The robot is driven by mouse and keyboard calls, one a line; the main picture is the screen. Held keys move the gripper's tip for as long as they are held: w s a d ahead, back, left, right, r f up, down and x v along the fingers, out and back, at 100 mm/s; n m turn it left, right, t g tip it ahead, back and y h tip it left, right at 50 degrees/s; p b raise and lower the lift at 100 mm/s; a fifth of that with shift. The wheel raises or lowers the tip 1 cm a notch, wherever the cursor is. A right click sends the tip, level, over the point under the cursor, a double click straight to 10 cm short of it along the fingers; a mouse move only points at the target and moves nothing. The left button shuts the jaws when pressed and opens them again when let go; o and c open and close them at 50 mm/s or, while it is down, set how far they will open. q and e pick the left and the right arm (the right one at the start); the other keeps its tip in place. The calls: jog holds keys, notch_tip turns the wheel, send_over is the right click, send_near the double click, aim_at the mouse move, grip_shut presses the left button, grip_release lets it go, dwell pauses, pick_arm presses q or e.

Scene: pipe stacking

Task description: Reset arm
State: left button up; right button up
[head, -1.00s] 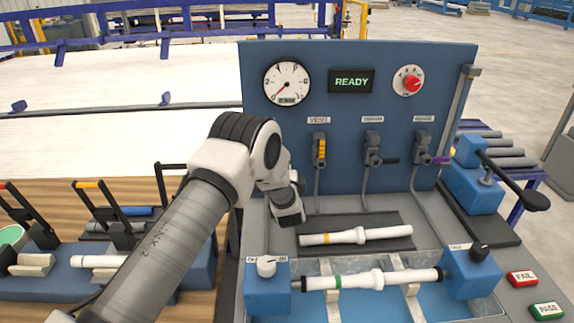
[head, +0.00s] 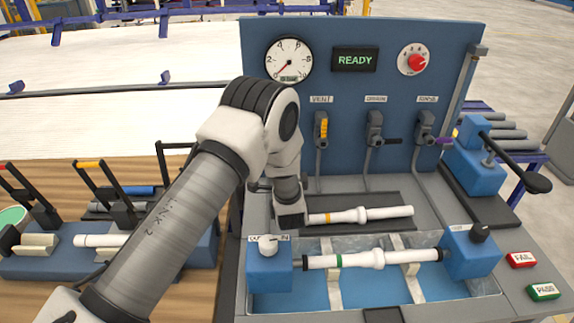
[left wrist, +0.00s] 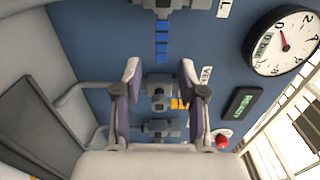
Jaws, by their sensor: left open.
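My left arm (head: 205,195) reaches in from the left in front of the blue test panel (head: 345,120). Its dark end (head: 290,214) hangs by the left end of the dark mat; the fingertips cannot be made out in the head view. In the left wrist view my left gripper (left wrist: 160,85) is open, its two fingers apart and nothing held between them. The panel's valves show beyond and between the fingers, including a yellow-handled one (left wrist: 179,103). Whether the fingers touch anything is not clear. My right gripper is not in view.
A white pipe with a yellow band (head: 375,214) lies on the mat (head: 385,200). A white pipe with a green band (head: 365,259) spans two blue blocks over the bath. A blue lever fixture (head: 475,165) stands right. Clamps and another white pipe (head: 98,240) are at left.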

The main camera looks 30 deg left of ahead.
pick_arm(q)
jog(key=v, duration=0.4)
jog(key=shift+s, duration=0.25)
jog(key=shift+d+r, duration=0.1)
